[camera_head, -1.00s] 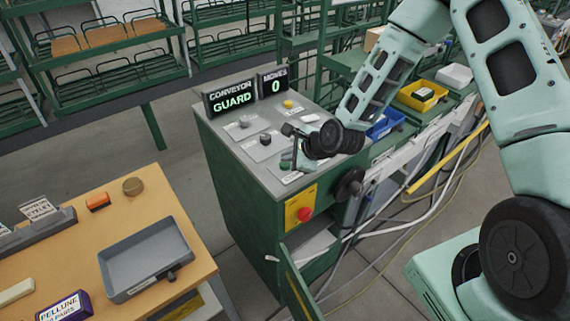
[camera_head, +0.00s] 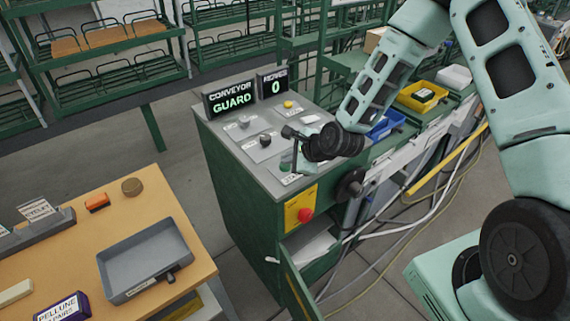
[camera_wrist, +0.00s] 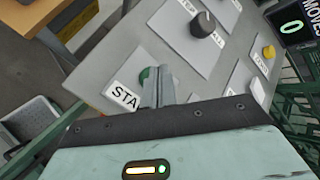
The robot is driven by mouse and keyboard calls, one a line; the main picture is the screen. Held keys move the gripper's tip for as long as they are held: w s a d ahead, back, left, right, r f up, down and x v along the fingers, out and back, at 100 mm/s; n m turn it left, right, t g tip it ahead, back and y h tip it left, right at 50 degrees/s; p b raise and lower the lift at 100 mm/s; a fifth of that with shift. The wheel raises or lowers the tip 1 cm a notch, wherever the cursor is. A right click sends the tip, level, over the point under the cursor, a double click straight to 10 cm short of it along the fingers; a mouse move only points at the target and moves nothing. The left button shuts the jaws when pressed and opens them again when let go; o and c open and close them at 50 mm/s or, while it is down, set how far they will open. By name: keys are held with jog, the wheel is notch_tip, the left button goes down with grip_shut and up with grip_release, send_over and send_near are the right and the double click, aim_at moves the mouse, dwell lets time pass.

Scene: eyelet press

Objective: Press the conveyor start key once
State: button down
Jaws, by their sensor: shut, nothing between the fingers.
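The start key is a round green button beside a white label reading "STA…" on the grey panel of the green console. In the wrist view the green key (camera_wrist: 147,76) is partly hidden behind my gripper (camera_wrist: 156,78), whose fingers are closed together with nothing between them. The fingertips overlap the key's right part; I cannot tell whether they touch it. In the head view my gripper (camera_head: 294,158) points down at the front of the panel (camera_head: 243,160), and the key is mostly hidden. The conveyor display (camera_head: 231,100) reads GUARD.
A second display (camera_head: 274,84) reads 0. A dark knob (camera_wrist: 205,25) and a yellow button (camera_wrist: 268,52) sit on the panel. A red button (camera_head: 305,214) on a yellow plate is on the console's front, above an open green door (camera_head: 297,285). Yellow (camera_head: 421,96) and blue bins stand right.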

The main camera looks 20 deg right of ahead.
aim_at(288, 166)
jog(key=shift+f, duration=0.2)
jog(key=shift+r, duration=0.15)
dwell(0.3)
jog(key=shift+r+p, duration=0.6)
jog(key=shift+r, duration=0.2)
jog(key=shift+r+p, duration=1.95)
jog(key=shift+r, duration=0.6)
